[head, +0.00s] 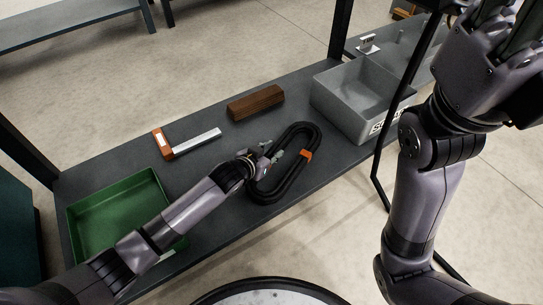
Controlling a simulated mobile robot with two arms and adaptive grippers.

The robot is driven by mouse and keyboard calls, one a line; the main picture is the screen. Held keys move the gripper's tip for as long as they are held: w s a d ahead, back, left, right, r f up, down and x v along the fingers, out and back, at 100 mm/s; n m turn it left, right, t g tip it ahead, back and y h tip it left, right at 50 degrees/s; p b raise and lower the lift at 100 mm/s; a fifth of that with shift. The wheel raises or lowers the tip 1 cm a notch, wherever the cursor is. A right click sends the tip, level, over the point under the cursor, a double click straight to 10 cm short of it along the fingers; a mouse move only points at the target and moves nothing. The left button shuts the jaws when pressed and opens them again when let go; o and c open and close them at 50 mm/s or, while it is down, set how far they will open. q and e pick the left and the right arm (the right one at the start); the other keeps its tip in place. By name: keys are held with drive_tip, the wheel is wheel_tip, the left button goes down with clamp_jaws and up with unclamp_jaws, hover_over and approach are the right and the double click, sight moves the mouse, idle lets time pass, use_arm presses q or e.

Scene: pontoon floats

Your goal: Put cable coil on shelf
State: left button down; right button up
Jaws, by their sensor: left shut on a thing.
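The cable coil (296,178) is a black oval loop with an orange band, lying on or just over the dark grey shelf (205,160); I cannot tell if it touches the surface. My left gripper (272,152) is shut on the coil's left side, and its fingers partly hide that side. My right gripper (510,30) is raised at the upper right, close to the camera and away from the coil. Its fingertips run out of the frame.
A green tray (160,187) is at the shelf's left end. A try square (197,143) and a brown block (256,103) lie behind the coil. A grey bin (330,101) stands to the right. Dark posts (341,30) rise from the shelf edges.

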use_arm(q)
drive_tip(key=shift+d, duration=0.1)
drive_tip(key=shift+f, duration=0.1)
drive_tip(key=c, duration=1.3)
unclamp_jaws()
drive_tip(key=shift+f, duration=0.1)
